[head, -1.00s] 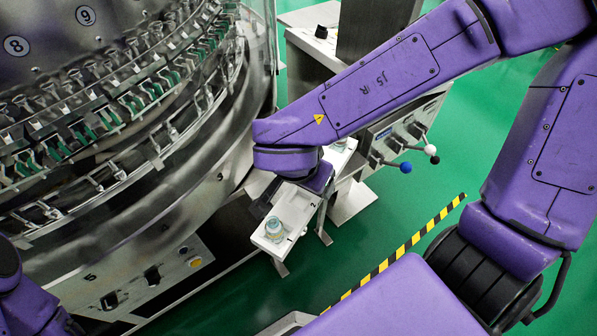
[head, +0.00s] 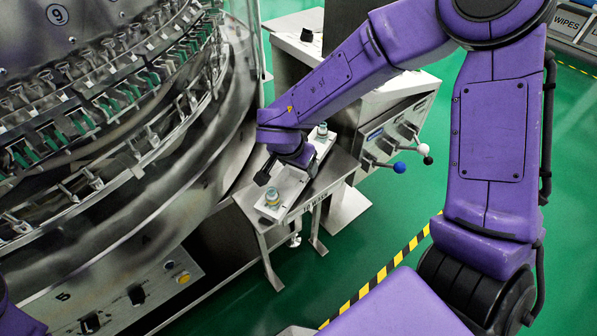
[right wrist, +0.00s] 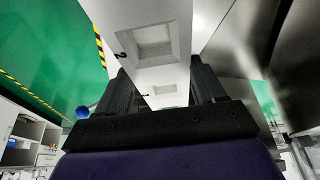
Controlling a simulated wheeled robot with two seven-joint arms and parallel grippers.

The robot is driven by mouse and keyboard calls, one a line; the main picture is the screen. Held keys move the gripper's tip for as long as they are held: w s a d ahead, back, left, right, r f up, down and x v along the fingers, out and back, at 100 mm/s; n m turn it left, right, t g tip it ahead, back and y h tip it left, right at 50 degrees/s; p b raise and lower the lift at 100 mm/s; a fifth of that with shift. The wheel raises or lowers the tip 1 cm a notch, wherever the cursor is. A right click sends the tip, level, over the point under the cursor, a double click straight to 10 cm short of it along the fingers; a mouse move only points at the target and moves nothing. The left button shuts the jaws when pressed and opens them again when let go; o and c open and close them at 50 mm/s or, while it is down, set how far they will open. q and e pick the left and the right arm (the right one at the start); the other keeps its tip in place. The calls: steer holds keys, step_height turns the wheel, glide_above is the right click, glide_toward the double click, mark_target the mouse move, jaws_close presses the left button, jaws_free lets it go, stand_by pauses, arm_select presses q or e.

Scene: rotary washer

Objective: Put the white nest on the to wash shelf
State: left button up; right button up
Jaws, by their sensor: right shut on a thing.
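The white nest (head: 293,187) is a long white block with square recesses, which also shows in the right wrist view (right wrist: 178,15). A small capped jar (head: 272,197) sits near its front end and another (head: 322,131) near its far end. My right gripper (head: 284,172) is shut on the nest between the jars; its dark fingers flank it in the right wrist view (right wrist: 163,85). The nest is over the grey to wash shelf (head: 246,207); I cannot tell if it touches. My left gripper is out of view.
The round steel washer (head: 120,215) stands close on the left of the shelf. A steel cabinet (head: 385,115) with blue and white knobs is behind and right. Green floor with a striped line (head: 385,268) lies in front and right.

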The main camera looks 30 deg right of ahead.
step_height(320, 180, down, 2)
steer(key=shift+f, duration=0.1)
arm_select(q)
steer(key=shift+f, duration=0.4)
arm_select(e)
steer(key=o, duration=1.2)
arm_select(q)
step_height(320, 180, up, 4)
steer(key=p, duration=0.3)
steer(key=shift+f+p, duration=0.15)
steer(key=shift+p, duration=0.15)
arm_select(e)
steer(key=v, duration=1.2)
steer(key=shift+s, duration=0.1)
